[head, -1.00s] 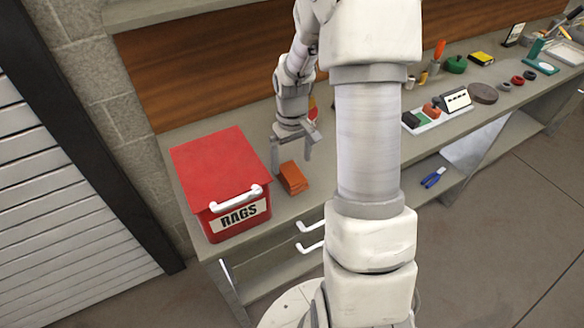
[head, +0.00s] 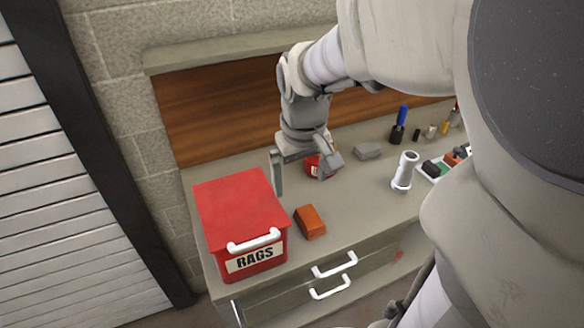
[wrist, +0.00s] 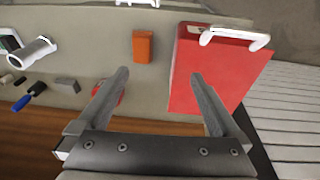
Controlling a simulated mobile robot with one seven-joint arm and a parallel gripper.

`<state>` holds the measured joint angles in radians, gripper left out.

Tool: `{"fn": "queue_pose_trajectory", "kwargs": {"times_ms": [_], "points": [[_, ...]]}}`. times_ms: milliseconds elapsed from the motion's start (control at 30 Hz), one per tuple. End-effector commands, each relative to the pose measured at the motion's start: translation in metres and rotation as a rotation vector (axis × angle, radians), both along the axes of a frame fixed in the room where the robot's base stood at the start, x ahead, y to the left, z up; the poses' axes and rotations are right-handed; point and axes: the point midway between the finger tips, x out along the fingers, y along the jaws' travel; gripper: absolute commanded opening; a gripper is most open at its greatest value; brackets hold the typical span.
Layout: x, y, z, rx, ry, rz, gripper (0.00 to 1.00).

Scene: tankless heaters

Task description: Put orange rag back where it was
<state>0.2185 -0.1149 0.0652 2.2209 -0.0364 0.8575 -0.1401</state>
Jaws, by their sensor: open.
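The orange rag (head: 309,222) is a small folded block lying on the bench top just right of the red RAGS bin (head: 240,212). The bin has a white front handle and its red lid looks closed. My gripper (head: 302,187) is open and empty, above the bench behind the rag and to the right of the bin's back. In the wrist view the rag (wrist: 143,47) lies beyond the open fingertips (wrist: 160,75), slightly left of their middle. The bin (wrist: 222,72) lies to the right there, partly behind the right finger.
A small red item (head: 312,167) stands behind my gripper, partly hidden. A grey block (head: 367,151), a white pipe fitting (head: 404,172) and a blue-handled tool (head: 400,122) stand farther right. Drawers with white handles (head: 334,265) are below the bench top.

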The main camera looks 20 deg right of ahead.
Motion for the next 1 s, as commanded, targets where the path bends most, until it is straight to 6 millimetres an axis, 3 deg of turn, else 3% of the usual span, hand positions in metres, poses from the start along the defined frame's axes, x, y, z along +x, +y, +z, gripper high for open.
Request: {"fn": "queue_pose_trajectory", "kwargs": {"times_ms": [33,100,300,500,1000], "points": [[-0.011,0.013,0.029,-0.014,-0.086,0.016,1.00],[-0.027,0.023,0.041,-0.011,-0.126,0.015,1.00],[-0.072,0.045,0.061,0.016,-0.236,0.014,1.00],[-0.102,0.056,0.066,0.046,-0.306,0.008,1.00],[-0.111,0.059,0.065,0.062,-0.321,0.007,1.00]]}}
